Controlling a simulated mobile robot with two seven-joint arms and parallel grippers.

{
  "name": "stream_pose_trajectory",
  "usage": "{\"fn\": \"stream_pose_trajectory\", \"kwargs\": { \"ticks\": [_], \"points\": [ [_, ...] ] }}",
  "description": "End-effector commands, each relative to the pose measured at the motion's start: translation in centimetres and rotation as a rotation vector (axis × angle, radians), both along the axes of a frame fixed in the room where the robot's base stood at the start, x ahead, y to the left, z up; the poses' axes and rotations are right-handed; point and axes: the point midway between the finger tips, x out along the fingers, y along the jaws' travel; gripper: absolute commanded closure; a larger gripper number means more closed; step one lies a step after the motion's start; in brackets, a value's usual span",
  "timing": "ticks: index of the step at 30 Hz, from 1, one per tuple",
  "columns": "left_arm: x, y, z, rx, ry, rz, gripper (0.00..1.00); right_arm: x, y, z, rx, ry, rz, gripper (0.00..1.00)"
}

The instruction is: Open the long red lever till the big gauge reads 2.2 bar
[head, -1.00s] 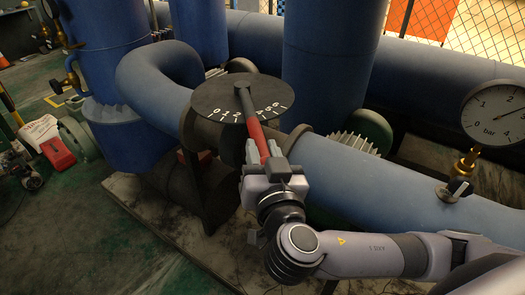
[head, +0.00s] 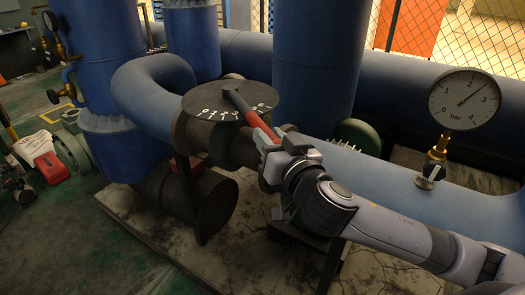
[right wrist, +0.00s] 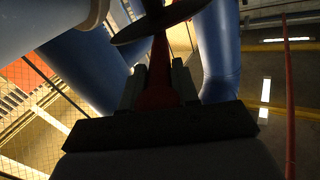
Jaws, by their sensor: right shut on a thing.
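The long red lever (head: 250,116) runs from the middle of a dark round dial plate (head: 198,108) toward the lower right, crossing the plate's white numbers on their higher side. My right gripper (head: 272,141) is shut on the lever's outer end. In the right wrist view the red lever (right wrist: 158,78) runs between the two fingers (right wrist: 158,88). The big gauge (head: 465,99), marked in bar, stands at the right. Its needle points up and right, between 2 and 3; the exact value is hard to read. My left gripper is not in view.
A small valve with a light handle (head: 428,176) sits under the gauge on the blue pipe (head: 370,165). Thick blue vertical pipes (head: 318,70) stand behind the dial. A red object (head: 50,168) lies on the floor at the left. A wire fence is behind.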

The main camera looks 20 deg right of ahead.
Motion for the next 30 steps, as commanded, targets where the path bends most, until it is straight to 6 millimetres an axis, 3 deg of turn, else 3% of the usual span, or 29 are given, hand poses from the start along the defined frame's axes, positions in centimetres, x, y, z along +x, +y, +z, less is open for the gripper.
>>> {"fn": "stream_pose_trajectory", "kwargs": {
  "ticks": [1,7,19,20,21,22,30],
  "points": [
    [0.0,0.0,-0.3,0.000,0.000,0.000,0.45,0.0,-0.5,-0.7,0.002,0.013,0.012,1.00],
    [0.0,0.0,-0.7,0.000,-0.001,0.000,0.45,0.0,-1.6,-0.4,0.001,0.004,0.055,1.00],
    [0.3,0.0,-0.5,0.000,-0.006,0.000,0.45,-0.1,-1.8,-0.1,-0.001,-0.004,0.067,1.00],
    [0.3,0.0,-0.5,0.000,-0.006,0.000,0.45,-0.1,-1.8,-0.1,-0.001,-0.004,0.066,0.64],
    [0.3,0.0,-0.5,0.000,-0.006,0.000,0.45,-0.1,-1.8,-0.1,-0.001,-0.005,0.065,0.51],
    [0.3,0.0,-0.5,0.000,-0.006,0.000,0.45,-0.1,-1.8,-0.1,-0.001,-0.005,0.066,0.45],
    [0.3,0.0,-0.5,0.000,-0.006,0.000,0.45,-0.1,-1.7,0.0,0.000,-0.007,0.067,0.45]
  ]
}}
